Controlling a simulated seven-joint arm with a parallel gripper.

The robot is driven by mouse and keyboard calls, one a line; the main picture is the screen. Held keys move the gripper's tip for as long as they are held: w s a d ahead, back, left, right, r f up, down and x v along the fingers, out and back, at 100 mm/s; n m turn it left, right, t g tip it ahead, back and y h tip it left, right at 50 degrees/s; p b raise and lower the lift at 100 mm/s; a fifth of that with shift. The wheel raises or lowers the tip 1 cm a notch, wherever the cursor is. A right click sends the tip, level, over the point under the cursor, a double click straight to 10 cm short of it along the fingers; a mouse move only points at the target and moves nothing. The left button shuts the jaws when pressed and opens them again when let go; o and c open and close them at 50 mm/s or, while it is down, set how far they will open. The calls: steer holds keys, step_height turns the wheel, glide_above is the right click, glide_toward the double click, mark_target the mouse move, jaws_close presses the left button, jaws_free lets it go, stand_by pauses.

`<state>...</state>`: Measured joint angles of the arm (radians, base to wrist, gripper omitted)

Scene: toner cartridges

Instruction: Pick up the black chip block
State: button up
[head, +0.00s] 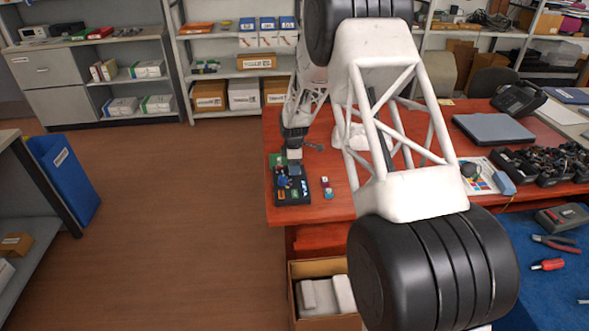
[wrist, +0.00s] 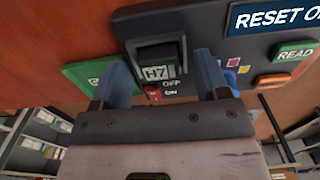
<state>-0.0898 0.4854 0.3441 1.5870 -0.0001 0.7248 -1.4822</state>
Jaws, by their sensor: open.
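A black block with a white H7 label (wrist: 158,71), which looks like the black chip block, sits at the black board (wrist: 202,20) in the wrist view. My gripper (wrist: 162,78) is open, with one blue-grey finger on each side of the block in the picture. I cannot tell whether the fingers touch it. In the head view my gripper (head: 293,163) is over the far end of the black board (head: 291,200) on the red desk. There the block cannot be told apart from the small parts around it.
A green piece (wrist: 92,76) lies left of the block. A red OFF/ON switch (wrist: 152,93) is just below it. Black devices (head: 540,165) and a grey laptop-like case (head: 493,129) stand farther right.

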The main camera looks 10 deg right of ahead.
stand_by(0.3)
steer(key=c, duration=1.2)
steer(key=shift+r, duration=0.1)
steer(key=shift+r, duration=0.75)
step_height(320, 180, up, 2)
steer(key=shift+r, duration=0.1)
steer(key=s, duration=0.5)
steer(key=s+d, duration=0.1)
steer(key=s, duration=0.4)
steer(key=s+r, duration=0.1)
steer(key=s, duration=0.5)
steer(key=shift+d, duration=0.2)
steer(key=shift+w, duration=0.15)
